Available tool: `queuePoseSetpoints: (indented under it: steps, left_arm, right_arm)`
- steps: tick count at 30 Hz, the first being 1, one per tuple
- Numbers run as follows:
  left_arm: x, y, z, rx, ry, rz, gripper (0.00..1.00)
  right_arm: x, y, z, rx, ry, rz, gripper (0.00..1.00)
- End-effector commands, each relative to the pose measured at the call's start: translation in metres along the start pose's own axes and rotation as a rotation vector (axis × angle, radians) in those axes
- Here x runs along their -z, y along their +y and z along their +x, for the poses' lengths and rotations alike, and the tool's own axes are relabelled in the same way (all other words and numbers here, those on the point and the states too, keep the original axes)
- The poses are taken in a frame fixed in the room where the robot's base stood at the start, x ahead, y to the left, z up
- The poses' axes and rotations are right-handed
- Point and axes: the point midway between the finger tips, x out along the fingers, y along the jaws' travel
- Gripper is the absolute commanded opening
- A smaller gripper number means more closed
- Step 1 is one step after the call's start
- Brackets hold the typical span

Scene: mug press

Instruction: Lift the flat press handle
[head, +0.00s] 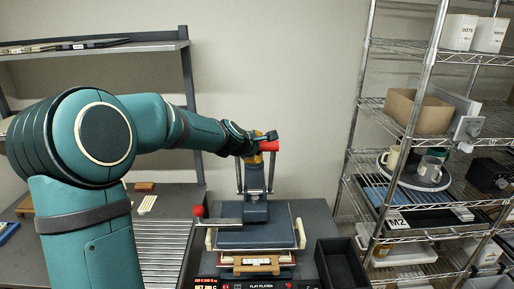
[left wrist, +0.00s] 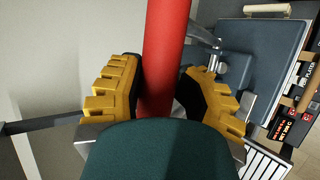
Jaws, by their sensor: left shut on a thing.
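The flat press (head: 255,235) stands on a dark bench at the centre of the head view. Its handle's red grip (head: 270,146) sits high above the press on two upright metal arms. My left gripper (head: 262,138) is at this red grip. In the left wrist view the red grip (left wrist: 166,45) runs between the yellow-ridged fingers of my left gripper (left wrist: 165,92), which is shut on it. My forearm hides part of the grip there. My right gripper is not in view.
A side lever with a red ball (head: 198,211) sticks out left of the press. A black open bin (head: 342,262) stands to its right. A wire rack (head: 425,140) with mugs and boxes is at the right. A roller surface (head: 163,240) lies to the left.

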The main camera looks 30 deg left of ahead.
Motion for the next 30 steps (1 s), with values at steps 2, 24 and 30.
queuePoseSetpoints:
  steps: [2,24,30]
  left_arm:
    - [0.005,0.01,-0.003,-0.025,0.012,-0.002,0.56]
    - [0.003,0.008,-0.026,-0.018,0.006,0.0,0.65]
    - [0.006,0.001,-0.042,-0.017,0.007,-0.003,0.65]
  right_arm:
    - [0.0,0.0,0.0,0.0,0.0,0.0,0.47]
    - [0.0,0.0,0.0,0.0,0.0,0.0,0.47]
    - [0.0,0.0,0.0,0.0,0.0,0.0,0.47]
